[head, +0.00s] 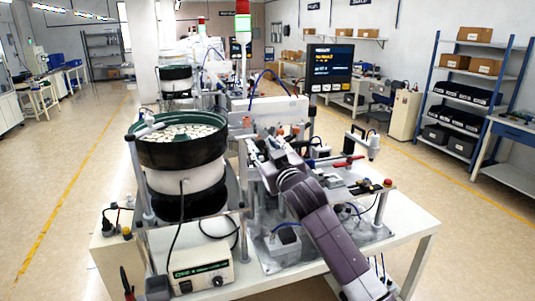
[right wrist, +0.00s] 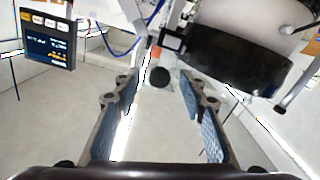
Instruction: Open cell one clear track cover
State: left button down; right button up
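My right gripper (head: 262,150) reaches over the cell's track area, just right of the green bowl feeder (head: 180,140). In the right wrist view its two blue-padded fingers (right wrist: 158,92) stand apart with nothing held between them. A small black round knob (right wrist: 159,80) shows beyond and between the fingertips; I cannot tell whether it belongs to the cover. The clear track cover itself cannot be made out surely in either view; in the head view my arm and gripper hide part of the track. My left gripper is not in view.
A feeder controller (head: 201,275) stands at the front left of the white table (head: 395,240). A display screen (head: 330,66) rises behind the cell. A fixture plate with a red-handled clamp (head: 345,162) lies to the right of my arm. The floor beside the table is clear.

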jog(key=shift+s, duration=0.3)
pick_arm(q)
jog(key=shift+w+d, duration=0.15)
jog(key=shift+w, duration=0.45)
pick_arm(e)
jog(key=v, duration=1.1)
jog(key=shift+d, duration=0.2)
jog(key=shift+s, duration=0.1)
